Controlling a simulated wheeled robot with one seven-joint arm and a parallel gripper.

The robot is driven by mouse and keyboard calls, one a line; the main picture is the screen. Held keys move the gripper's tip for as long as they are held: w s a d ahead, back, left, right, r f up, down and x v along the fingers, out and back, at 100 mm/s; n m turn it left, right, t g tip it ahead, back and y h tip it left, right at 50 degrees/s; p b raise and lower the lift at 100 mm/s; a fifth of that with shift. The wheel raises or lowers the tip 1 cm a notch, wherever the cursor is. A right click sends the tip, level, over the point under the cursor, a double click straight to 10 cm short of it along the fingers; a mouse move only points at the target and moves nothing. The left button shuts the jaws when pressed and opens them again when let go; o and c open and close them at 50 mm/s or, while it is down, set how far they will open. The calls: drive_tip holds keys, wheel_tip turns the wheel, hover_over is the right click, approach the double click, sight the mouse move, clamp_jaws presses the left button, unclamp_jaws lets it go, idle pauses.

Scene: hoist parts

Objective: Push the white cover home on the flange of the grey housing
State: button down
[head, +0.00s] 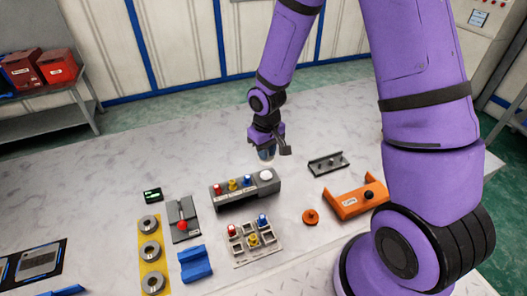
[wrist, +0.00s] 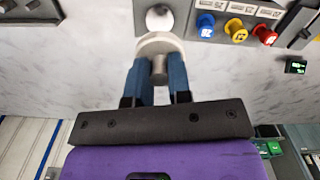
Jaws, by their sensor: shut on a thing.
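The grey housing (head: 240,198) stands mid-table in the head view, with a row of red, yellow and blue knobs and a pale round flange (head: 266,175) at its right end. My gripper (head: 267,154) is above that end, pointing down. In the wrist view its blue fingers are shut on the grey stem of the white cover (wrist: 154,42). The cover's disc sits just beyond the fingertips and overlaps the near side of the pale round flange (wrist: 159,17). In the head view the cover is hard to make out at the fingertips, with a small gap apparent above the flange.
A grey tray (head: 242,259) with coloured knobs lies in front of the housing. An orange bracket (head: 347,205), an orange knob (head: 310,217) and a dark rail (head: 328,164) lie to the right. A lever block, blue block and yellow plate with rings are left. The table behind is clear.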

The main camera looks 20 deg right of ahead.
sight(266, 175)
drive_tip(key=shift+f, duration=3.2)
drive_tip(key=shift+f, duration=0.65)
idle(2.4)
drive_tip(key=c, duration=1)
unclamp_jaws()
drive_tip(key=shift+o, duration=0.2)
drive_tip(key=shift+r, duration=0.1)
drive_tip(key=shift+r, duration=3.4)
